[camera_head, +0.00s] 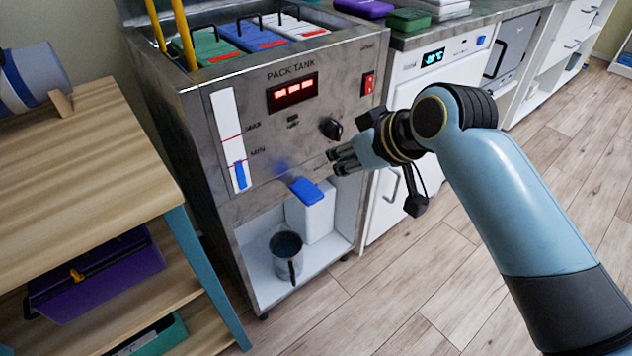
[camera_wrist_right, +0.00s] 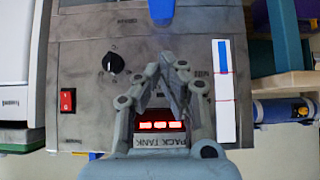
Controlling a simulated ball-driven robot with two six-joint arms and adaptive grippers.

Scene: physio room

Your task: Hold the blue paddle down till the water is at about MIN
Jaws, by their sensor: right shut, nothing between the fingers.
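The blue paddle (camera_head: 306,191) sticks out low on the front of the steel pack tank (camera_head: 225,200); a blue piece, likely the paddle, shows at the top of the right wrist view (camera_wrist_right: 161,12). The white level gauge (camera_head: 226,115) has red MAX and MIN lines. Its blue water column (camera_head: 240,175) ends at about the lower line, MIN; the gauge also shows in the right wrist view (camera_wrist_right: 225,120). My left gripper is out of view.
A dark jug (camera_head: 288,270) stands in the open bay below the paddle, near a white container (camera_head: 318,218). A black knob (camera_head: 331,129) and red switch (camera_head: 368,83) are on the panel. A wooden shelf unit (camera_head: 80,180) stands at the left.

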